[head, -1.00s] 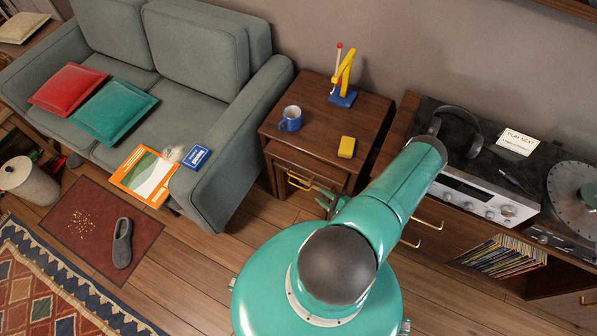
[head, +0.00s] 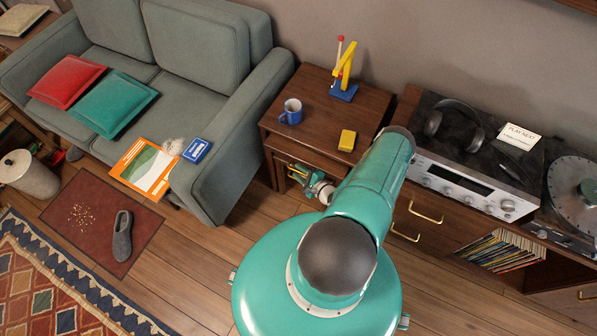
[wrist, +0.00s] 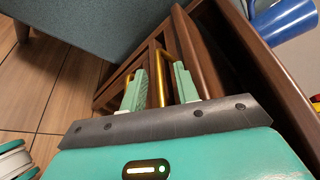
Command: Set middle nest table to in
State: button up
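The nest of tables stands between the sofa and the record cabinet, its largest table (head: 320,115) on top. The middle nest table (head: 305,157) sits beneath that top, with its front edge showing; its brass handle (wrist: 161,78) is clear in the wrist view. A second brass handle (wrist: 128,80), lower in the nest, shows beside it. My gripper (wrist: 160,90) is open, with one green finger on each side of the middle handle. I see a gap between handle and fingers. In the head view, my gripper (head: 305,175) is at the nest's front, and my arm hides its right part.
A blue mug (head: 291,112), a yellow box (head: 347,140) and a yellow-blue figure (head: 344,75) stand on the largest table. The sofa arm (head: 240,140) is close on the left, the record cabinet (head: 430,215) on the right. Wooden floor (head: 200,250) in front is clear.

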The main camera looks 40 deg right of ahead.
aim_at(304, 163)
jog(key=shift+w, duration=0.35)
grip_shut()
jog(key=shift+d, duration=0.15)
jog(key=shift+w+d, duration=0.25)
jog(key=shift+d, duration=0.4)
jog(key=shift+w+d, duration=0.25)
jog(key=shift+d, duration=0.45)
jog(key=shift+w+d, duration=0.25)
jog(key=shift+d, duration=0.4)
grip_release()
